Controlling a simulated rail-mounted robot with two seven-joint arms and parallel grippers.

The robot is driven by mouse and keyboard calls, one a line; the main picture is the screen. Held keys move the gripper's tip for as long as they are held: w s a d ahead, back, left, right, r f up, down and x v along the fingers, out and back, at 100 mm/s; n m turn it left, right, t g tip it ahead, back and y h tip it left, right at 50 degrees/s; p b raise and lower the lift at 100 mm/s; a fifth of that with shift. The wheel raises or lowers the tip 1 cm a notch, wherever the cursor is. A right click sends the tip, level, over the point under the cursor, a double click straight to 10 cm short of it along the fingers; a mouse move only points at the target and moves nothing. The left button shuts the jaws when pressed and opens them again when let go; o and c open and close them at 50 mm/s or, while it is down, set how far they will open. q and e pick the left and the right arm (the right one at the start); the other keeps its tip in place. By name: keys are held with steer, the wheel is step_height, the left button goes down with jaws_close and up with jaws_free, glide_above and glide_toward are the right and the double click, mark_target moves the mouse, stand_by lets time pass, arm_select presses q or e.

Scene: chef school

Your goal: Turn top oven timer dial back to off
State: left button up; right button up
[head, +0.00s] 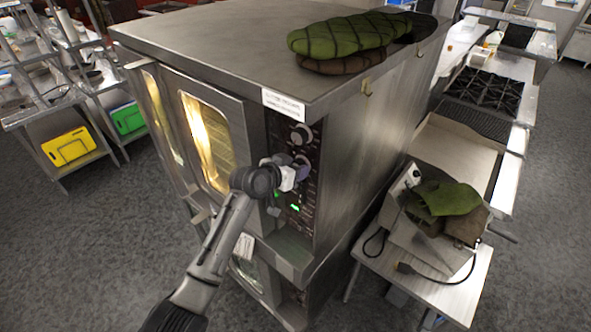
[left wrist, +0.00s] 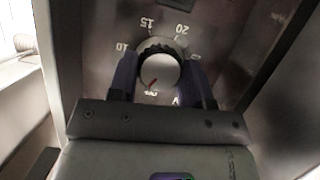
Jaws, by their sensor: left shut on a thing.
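The oven (head: 350,140) is a large steel cabinet with a dark control panel (head: 297,210) on its front. My left gripper (head: 301,168) reaches this panel and covers the dial there in the head view. In the left wrist view the timer dial (left wrist: 160,72) is a round silver knob with a dark ridged edge. My left gripper (left wrist: 160,80) is shut on it, one purple finger on each side. Upside-down numbers 10, 15 and 20 show around the dial. My right gripper is out of view.
Another round knob (head: 301,133) sits higher on the panel. The oven door (head: 207,130) with a lit window is shut. Green oven mitts (head: 345,35) lie on top. A side table (head: 440,290) stands to the right. Open floor (head: 80,250) lies to the left.

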arm_select(q)
steer(key=n+g+h+b, duration=0.1)
steer(key=n+h+b, duration=0.1)
steer(key=n, duration=0.1)
steer(key=shift+w+a+f+n, duration=0.1)
steer(key=shift+n, duration=0.3)
stand_by(0.4)
steer(key=o, duration=0.9)
